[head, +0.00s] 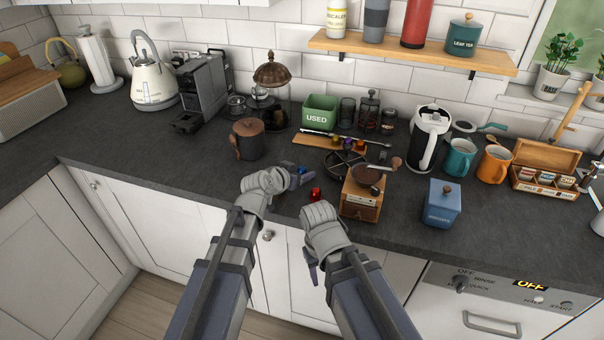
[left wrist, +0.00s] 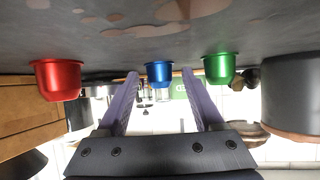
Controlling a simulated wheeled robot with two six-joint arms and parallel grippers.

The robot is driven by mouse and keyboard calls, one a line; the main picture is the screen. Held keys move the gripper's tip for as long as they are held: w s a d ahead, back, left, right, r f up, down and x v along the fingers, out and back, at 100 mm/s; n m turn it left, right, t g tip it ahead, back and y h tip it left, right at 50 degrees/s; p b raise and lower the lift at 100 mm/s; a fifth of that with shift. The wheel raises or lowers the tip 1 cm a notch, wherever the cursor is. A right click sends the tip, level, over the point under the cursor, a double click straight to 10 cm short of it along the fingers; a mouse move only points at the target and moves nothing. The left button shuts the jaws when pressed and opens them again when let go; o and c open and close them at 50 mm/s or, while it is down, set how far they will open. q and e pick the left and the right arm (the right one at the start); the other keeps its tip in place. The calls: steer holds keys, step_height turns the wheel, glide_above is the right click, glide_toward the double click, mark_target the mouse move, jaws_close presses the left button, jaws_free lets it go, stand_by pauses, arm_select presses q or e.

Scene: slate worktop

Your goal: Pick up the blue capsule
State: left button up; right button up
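The blue capsule (left wrist: 159,73) shows in the left wrist view between the two purple fingertips, slightly beyond them. My left gripper (left wrist: 161,78) is open, with a gap on each side of the capsule. In the head view my left gripper (head: 302,178) is low over the worktop, and a bit of the blue capsule (head: 301,170) shows at its fingers. A red capsule (head: 316,194) sits just in front and to the right. A green capsule (left wrist: 221,68) shows only in the left wrist view. My right gripper (head: 313,276) hangs before the worktop edge; its opening is hidden.
A wooden coffee grinder (head: 359,202) stands right of the red capsule. A dark lidded pot (head: 248,140) is behind my left gripper. A wooden board (head: 318,142) with several capsules lies further back. A blue canister (head: 441,205) stands right. The worktop's left front is clear.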

mark_target(300, 172)
arm_select(q)
jaws_close()
stand_by(0.3)
steer(key=shift+r, duration=0.1)
step_height(300, 172, up, 10)
steer(key=p, duration=1)
